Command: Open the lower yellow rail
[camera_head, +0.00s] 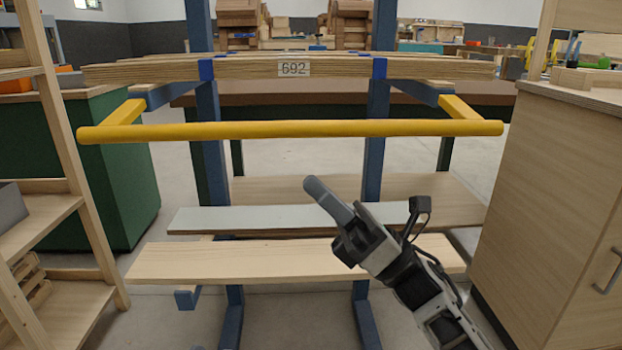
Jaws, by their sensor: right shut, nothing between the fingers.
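One yellow rail (290,130) runs level across the front of a blue-posted rack (375,150), below the wooden boards labelled 692. Its yellow side arms reach back to blue brackets at both ends. My right gripper (313,186) comes in from the lower right. It is shut and empty, its fingertips below the middle of the rail and apart from it in the picture. My left gripper is not in view.
Pale boards (290,262) lie on the rack's lower level, behind my right gripper. A wooden shelf unit (75,150) stands at the left and a wooden cabinet (550,190) at the right. Open floor shows under the rack.

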